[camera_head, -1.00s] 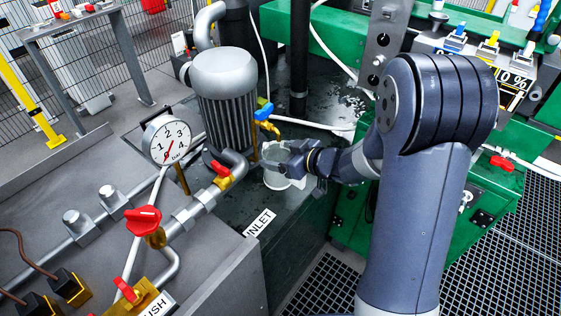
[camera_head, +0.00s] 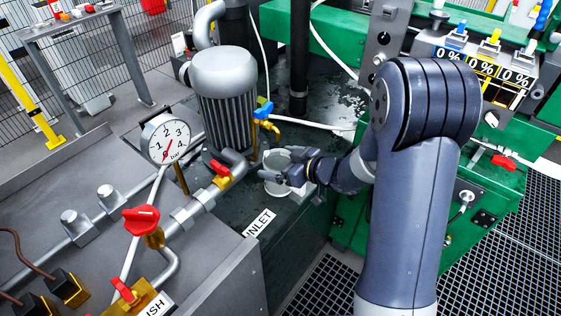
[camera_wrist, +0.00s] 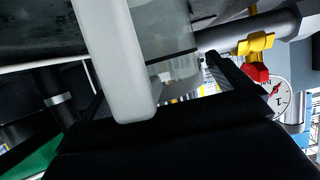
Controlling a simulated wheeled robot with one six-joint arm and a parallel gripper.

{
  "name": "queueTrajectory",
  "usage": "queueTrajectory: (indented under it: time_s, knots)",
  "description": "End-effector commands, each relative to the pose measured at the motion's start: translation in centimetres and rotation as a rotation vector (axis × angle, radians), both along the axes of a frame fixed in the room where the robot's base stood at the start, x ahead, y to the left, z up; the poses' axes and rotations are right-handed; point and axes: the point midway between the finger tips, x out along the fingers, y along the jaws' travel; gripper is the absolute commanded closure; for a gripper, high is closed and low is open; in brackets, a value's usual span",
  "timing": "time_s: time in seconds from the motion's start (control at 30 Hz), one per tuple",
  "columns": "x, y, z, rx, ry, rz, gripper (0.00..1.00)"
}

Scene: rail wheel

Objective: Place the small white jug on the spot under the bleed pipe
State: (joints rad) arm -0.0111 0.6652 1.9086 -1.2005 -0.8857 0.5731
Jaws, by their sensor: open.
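The small white jug (camera_head: 273,187) stands upright on the dark wet deck, just in front of and below the brass bleed pipe (camera_head: 268,126) with its blue handle. I cannot tell whether it sits exactly under the outlet. My gripper (camera_head: 296,174) is at the jug's right side, with its jaws open. In the wrist view, the jug's pale handle (camera_wrist: 113,55) fills the space ahead of the jaws, with the translucent jug body (camera_wrist: 168,35) behind it. The head view does not show clearly whether the fingers touch the handle.
A grey ribbed motor (camera_head: 227,95) stands left of the jug. A pressure gauge (camera_head: 166,140) and red-handled valves (camera_head: 142,219) are at the left. A dark upright post (camera_head: 299,60) rises behind. Green machine framing (camera_head: 345,215) lies to the right.

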Motion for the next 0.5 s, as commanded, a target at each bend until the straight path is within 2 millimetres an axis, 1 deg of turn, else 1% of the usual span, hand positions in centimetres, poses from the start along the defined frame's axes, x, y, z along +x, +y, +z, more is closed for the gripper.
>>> queueTrajectory:
  time_s: [0.1,0.17,0.27,0.5]
  knots:
    - [0.0,0.0,0.4,0.000,-0.001,0.000,0.04]
    - [-0.2,-0.5,0.6,0.000,-0.002,-0.003,0.04]
    - [-1.1,-1.7,1.2,-0.001,-0.002,-0.005,0.04]
    - [-4.1,-5.5,3.3,-0.001,-0.002,-0.006,0.04]
